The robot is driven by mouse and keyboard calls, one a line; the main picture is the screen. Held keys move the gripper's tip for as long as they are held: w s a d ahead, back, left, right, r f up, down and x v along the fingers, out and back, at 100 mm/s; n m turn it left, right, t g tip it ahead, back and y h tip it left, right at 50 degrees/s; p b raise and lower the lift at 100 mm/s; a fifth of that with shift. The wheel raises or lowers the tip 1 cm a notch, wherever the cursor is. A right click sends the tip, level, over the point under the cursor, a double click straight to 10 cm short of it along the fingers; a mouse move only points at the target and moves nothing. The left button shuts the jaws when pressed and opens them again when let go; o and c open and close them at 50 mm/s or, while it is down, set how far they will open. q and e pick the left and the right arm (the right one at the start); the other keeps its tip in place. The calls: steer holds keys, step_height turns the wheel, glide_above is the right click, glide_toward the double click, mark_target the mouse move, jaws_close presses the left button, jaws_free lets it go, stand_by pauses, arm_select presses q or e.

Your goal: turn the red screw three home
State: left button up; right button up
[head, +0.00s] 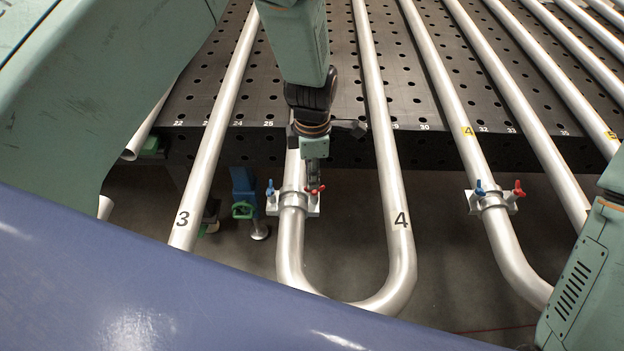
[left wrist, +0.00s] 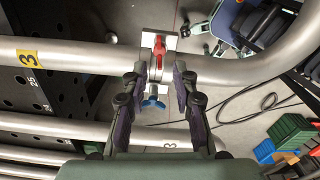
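The red screw three (head: 314,190) sits on the right side of a white clamp bracket (head: 271,208) on a steel pipe, with a blue screw (head: 270,188) on the left side. In the left wrist view the red screw (left wrist: 160,48) has its handle lengthwise between and just beyond my fingertips. The blue screw (left wrist: 153,102) shows lower, between the fingers. My left gripper (head: 314,178) points down over the red screw; in the left wrist view its two fingers (left wrist: 160,72) are apart. I cannot tell if a finger touches the screw. My right gripper is not in view.
Parallel pipes run over a black perforated table (head: 345,90). A second clamp (head: 492,201) with blue and red screws is on the pipe marked yellow 4. The pipe's U-bend (head: 375,298) is close in front.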

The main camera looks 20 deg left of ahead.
arm_select(q)
step_height(320, 180, down, 3)
steer(key=shift+w+f, duration=0.1)
steer(key=shift+f, duration=0.3)
jaws_close()
stand_by(0.4)
